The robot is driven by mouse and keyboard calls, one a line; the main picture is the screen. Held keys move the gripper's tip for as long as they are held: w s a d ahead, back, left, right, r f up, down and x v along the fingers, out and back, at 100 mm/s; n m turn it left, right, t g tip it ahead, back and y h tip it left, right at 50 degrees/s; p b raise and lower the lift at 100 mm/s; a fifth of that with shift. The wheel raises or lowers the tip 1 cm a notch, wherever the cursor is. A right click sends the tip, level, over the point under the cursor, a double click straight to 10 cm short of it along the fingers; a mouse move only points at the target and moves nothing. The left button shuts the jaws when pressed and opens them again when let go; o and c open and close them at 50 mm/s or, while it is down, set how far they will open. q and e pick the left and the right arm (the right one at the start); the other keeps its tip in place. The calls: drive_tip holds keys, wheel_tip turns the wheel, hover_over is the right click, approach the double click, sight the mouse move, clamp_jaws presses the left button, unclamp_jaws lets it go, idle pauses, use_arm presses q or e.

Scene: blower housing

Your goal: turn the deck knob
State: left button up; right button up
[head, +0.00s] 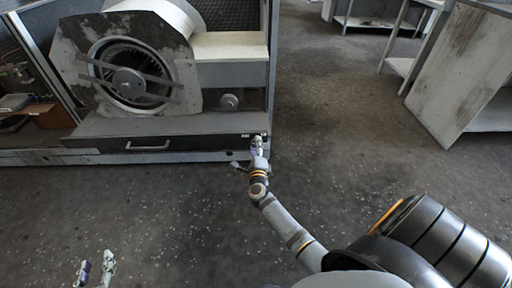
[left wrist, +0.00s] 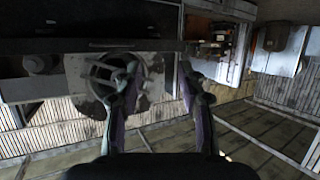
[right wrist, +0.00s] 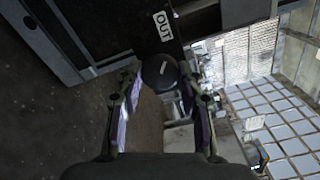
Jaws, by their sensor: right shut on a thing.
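The deck knob (right wrist: 158,74) is a round black knob with a white mark, seen in the right wrist view beside a white "OUT" label (right wrist: 162,25). My right gripper (head: 257,146) is at the right end of the deck's dark front panel (head: 190,143). In the right wrist view its two fingers are on either side of the knob, shut on it. In the head view the gripper hides the knob. My left gripper (head: 95,272) is low at the left, away from the deck, with its fingers apart and nothing between them.
The blower housing (head: 70,50) with its round inlet stands on the deck. The front panel has a bar handle (head: 148,147) at its left part. Open grey floor (head: 340,130) lies to the right, with a worn cabinet (head: 450,75) beyond it.

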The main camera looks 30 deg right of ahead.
use_arm(q)
drive_tip(key=shift+w+r+t, duration=0.25)
drive_tip(key=shift+w+r, duration=0.05)
drive_tip(key=shift+r, duration=0.25)
drive_tip(key=shift+w+r+t, duration=0.25)
drive_tip(key=shift+r, duration=0.25)
use_arm(e)
drive_tip(key=shift+m, duration=0.6)
drive_tip(key=o, duration=1.2)
use_arm(q)
drive_tip(key=shift+s+f, duration=0.2)
drive_tip(key=shift+f, duration=0.1)
drive_tip(key=shift+r, duration=0.1)
use_arm(e)
drive_tip(key=v, duration=1.2)
